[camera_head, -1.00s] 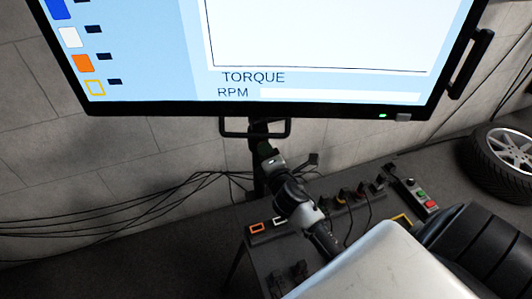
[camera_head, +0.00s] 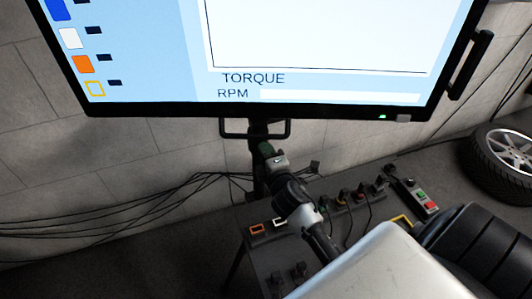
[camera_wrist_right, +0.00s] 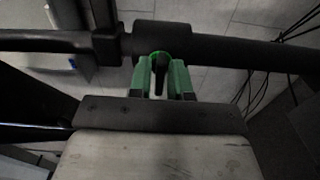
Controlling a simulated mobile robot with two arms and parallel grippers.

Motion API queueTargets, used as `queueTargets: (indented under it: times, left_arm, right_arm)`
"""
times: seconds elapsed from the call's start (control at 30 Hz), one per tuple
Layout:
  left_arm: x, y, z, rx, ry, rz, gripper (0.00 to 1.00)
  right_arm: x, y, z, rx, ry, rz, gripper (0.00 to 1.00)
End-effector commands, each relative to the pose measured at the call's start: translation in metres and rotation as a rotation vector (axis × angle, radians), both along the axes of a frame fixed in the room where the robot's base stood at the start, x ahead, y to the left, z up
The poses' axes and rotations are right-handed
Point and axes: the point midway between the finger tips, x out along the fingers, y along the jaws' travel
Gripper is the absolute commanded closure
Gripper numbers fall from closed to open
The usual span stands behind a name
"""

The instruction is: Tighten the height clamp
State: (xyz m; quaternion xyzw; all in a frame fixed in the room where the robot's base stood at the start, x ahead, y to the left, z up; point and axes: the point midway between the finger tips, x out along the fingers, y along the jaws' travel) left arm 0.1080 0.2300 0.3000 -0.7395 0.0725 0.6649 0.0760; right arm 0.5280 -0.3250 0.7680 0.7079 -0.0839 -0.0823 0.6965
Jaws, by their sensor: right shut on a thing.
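The height clamp (camera_wrist_right: 160,72) is a small dark lever on the black collar of the stand, with a green ring around its base, in the right wrist view. My right gripper (camera_wrist_right: 160,84) has green fingers, one on each side of the lever, shut on it. In the head view my right gripper (camera_head: 265,149) is at the black stand post just below the monitor; the clamp itself is hidden there. My left gripper is not in view.
The large monitor (camera_head: 320,50) hangs directly above my right gripper. A dark bench (camera_head: 255,247) with knobs, cables and a button box (camera_head: 421,194) stands beside and below the arm. Loose cables (camera_head: 130,215) run along the wall at left. A wheel (camera_head: 503,158) stands at right.

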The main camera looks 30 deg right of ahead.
Motion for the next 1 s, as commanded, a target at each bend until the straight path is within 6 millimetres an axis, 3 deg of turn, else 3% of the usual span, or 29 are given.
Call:
queueTargets:
  times: [0.03, 0.07, 0.13, 0.53, 0.77, 1.0]
  left_arm:
    - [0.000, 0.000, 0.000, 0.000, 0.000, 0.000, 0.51]
    - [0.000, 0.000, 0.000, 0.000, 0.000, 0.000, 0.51]
    - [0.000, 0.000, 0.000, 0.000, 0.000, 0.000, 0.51]
    - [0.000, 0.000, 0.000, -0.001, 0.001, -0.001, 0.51]
    - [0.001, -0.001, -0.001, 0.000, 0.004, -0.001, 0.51]
    - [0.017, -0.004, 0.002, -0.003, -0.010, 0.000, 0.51]
  right_arm:
    - [0.000, 0.000, -0.001, 0.000, 0.002, -0.001, 1.00]
    - [0.000, 0.000, -0.001, 0.000, 0.002, -0.001, 0.77]
    - [0.000, 0.000, -0.001, 0.000, 0.002, -0.001, 0.66]
    - [-0.010, 0.002, -0.001, 0.000, 0.003, 0.000, 0.65]
    - [-0.053, 0.013, -0.002, 0.001, 0.005, -0.002, 0.65]
    - [-0.093, 0.022, -0.002, 0.001, 0.004, -0.002, 0.65]
